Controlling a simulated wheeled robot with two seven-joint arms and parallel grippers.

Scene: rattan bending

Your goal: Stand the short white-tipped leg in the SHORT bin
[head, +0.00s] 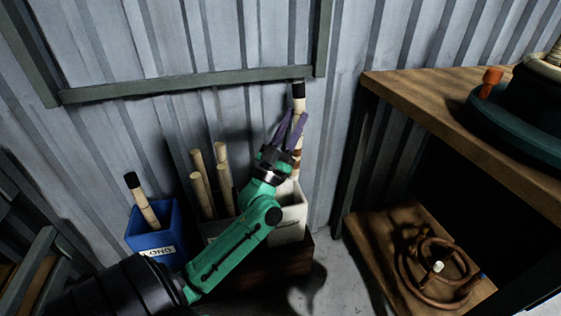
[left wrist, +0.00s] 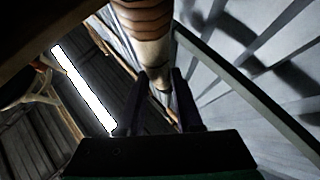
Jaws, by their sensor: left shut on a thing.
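My left gripper (head: 291,122), with purple fingers on a green arm, is shut on a pale rattan leg (head: 298,103) with a black band at its top. The leg stands nearly upright, with brown bands lower down. Its lower part runs toward the white bin (head: 291,221); its bottom end is hidden, so I cannot tell whether it rests inside. In the left wrist view the banded leg (left wrist: 145,25) passes between the dark fingers (left wrist: 160,95). No white tip or SHORT label is readable. My right gripper is not in view.
A blue bin (head: 150,244) with a partly readable label holds a black-tipped leg (head: 142,200). A corrugated wall stands close behind.

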